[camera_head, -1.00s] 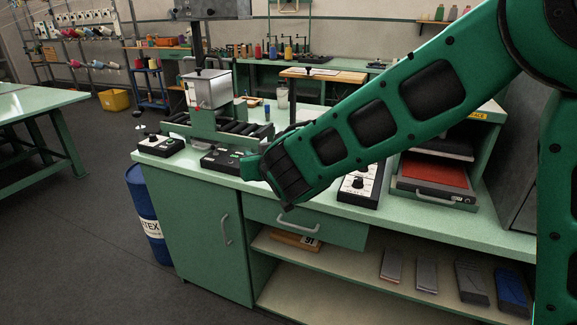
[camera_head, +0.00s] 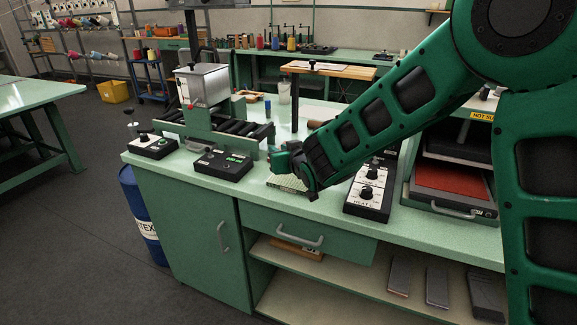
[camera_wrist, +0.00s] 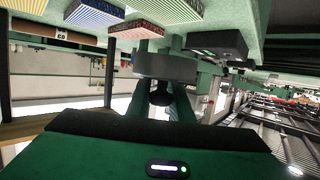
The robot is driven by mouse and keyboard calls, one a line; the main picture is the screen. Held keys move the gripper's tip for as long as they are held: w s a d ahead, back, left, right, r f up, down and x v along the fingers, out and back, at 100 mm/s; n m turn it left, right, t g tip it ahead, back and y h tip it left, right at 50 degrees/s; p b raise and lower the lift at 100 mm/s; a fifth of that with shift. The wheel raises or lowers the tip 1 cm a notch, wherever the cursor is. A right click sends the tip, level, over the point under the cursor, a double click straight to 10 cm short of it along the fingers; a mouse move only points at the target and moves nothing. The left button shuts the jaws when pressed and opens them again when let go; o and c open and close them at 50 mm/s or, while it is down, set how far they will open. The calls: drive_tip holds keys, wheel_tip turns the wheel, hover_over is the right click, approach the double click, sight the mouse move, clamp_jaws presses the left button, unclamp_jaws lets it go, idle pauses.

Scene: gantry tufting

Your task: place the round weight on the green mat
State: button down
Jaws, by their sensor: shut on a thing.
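The round weight (camera_wrist: 165,67) is a dark disc with a small knob. In the wrist view, my gripper (camera_wrist: 163,98) is shut on the knob, with green fingers on both sides. In the head view, my gripper (camera_head: 279,160) is over the counter, between two black control boxes; the weight cannot be made out there. A pale patterned pad (camera_head: 286,184) lies just below the gripper. Several coloured textured pads, one of them reddish (camera_wrist: 137,29), show at the top of the wrist view. I cannot tell which pad, if any, is the green mat.
A black control box (camera_head: 223,164) stands left of the gripper and a white-faced one (camera_head: 368,190) to its right. The roller machine (camera_head: 203,120) is behind on the left. A press with a red plate (camera_head: 455,186) stands at the right. The counter's front edge is close.

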drive_tip(key=w+d+f, duration=0.2)
drive_tip(key=shift+w, duration=0.3)
drive_tip(key=shift+f, duration=1.95)
drive_tip(key=shift+f, duration=0.1)
drive_tip(key=c, duration=1.6)
unclamp_jaws()
drive_tip(key=v, duration=1.2)
drive_tip(key=shift+d, duration=0.1)
